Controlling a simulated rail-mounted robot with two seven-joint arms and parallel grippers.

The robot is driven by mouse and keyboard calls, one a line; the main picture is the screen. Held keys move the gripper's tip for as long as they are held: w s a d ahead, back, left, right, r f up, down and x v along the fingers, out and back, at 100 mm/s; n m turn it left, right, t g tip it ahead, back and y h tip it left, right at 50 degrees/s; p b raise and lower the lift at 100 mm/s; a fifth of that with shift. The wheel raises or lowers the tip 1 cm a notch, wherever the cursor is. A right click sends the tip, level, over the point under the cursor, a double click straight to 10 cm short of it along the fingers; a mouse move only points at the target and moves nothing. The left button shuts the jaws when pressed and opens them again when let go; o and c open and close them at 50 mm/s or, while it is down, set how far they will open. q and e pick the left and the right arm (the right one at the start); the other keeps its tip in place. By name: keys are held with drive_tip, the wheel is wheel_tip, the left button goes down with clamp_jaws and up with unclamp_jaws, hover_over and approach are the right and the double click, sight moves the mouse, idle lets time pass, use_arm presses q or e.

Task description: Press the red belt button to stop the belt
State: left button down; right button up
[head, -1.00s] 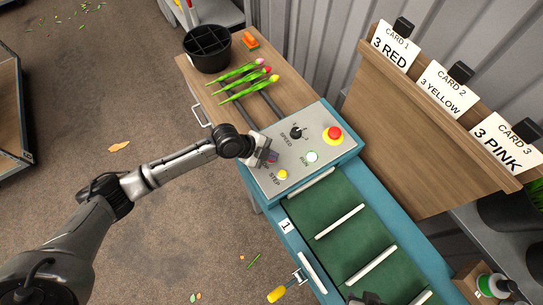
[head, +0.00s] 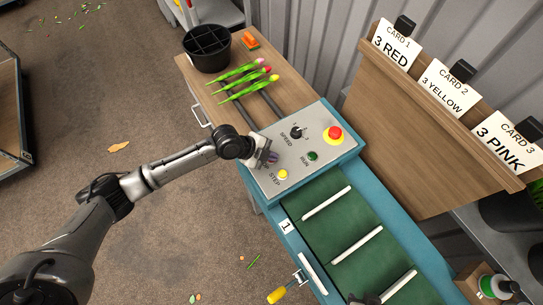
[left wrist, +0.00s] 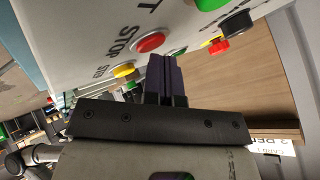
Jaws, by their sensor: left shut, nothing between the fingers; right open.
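The red belt button (left wrist: 150,42), marked STOP, sits on the pale control panel (left wrist: 85,25). In the head view it is hidden behind my left gripper (head: 268,155). That gripper is shut and empty, its fingertips (left wrist: 164,60) close beside the red button in the left wrist view; I cannot tell whether they touch it. The RUN button (head: 312,156) is dark green. The green belt (head: 340,222) has white slats across it. A dark part of my right gripper (head: 365,299) shows at the bottom edge of the head view, open.
A yellow STEP button (head: 283,174), a black speed knob (head: 296,132) and a red mushroom button (head: 334,134) on a yellow base share the panel. Tulips (head: 248,82) and a black pot (head: 207,50) are on the wooden table behind. A card board (head: 420,125) stands at right.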

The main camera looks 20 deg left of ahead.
drive_tip(key=shift+a+r, duration=0.1)
use_arm(q)
drive_tip(key=shift+r+p, duration=0.6)
drive_tip(key=shift+r, duration=0.15)
use_arm(e)
drive_tip(key=shift+r, duration=0.6)
use_arm(q)
drive_tip(key=shift+r, duration=0.1)
drive_tip(key=shift+r, duration=0.1)
use_arm(e)
drive_tip(key=shift+r, duration=0.1)
use_arm(q)
drive_tip(key=shift+r+p, duration=0.55)
drive_tip(key=shift+p, duration=0.05)
wheel_tip(320, 180, up, 4)
drive_tip(key=p, duration=0.3)
drive_tip(key=shift+f, duration=0.15)
use_arm(e)
wheel_tip(320, 180, up, 4)
drive_tip(key=shift+f, duration=0.15)
